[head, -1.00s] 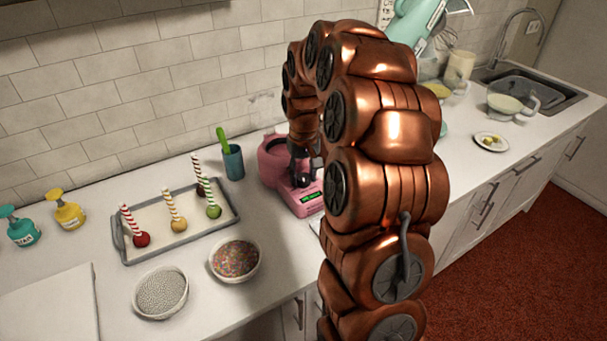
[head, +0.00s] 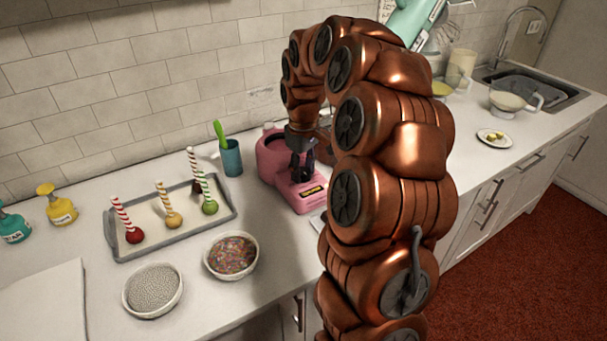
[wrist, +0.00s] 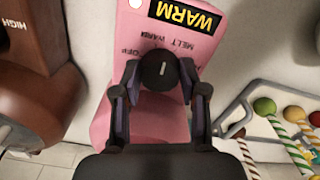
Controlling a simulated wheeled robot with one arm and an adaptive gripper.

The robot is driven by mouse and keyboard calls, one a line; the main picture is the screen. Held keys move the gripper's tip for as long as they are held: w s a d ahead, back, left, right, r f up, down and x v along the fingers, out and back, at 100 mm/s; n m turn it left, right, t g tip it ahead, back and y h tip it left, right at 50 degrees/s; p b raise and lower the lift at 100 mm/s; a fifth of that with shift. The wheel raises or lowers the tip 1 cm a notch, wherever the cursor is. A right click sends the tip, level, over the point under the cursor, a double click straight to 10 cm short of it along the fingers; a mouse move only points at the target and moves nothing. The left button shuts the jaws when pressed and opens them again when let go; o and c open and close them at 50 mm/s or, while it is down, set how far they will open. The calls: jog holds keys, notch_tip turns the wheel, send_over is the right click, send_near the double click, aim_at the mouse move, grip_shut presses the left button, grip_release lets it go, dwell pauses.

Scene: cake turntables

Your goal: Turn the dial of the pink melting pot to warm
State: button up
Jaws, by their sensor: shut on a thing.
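The pink melting pot (head: 271,162) stands on the counter near the back wall, and its front panel fills the middle of the wrist view (wrist: 140,15). Its black dial (wrist: 160,72) carries a short white mark, pointing roughly toward the printed labels. The small display (wrist: 186,14) reads WARM in yellow on black. My gripper (wrist: 160,82) is shut on the dial, one finger on each side. In the head view my gripper (head: 302,172) reaches down onto the pot's front; the dial is hidden there.
A brown appliance (wrist: 25,85) marked HIGH stands close beside the pink pot. A tray (head: 120,255) with candy-striped sticks in coloured balls, two bowls (head: 230,275) and a blue cup (head: 231,158) occupy the counter to the left.

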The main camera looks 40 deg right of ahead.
aim_at(303, 171)
jog(key=shift+n+b, duration=0.5)
jog(key=shift+n, duration=1.6)
jog(key=o, duration=1.1)
jog(key=shift+o, duration=0.2)
notch_tip(303, 171, up, 12)
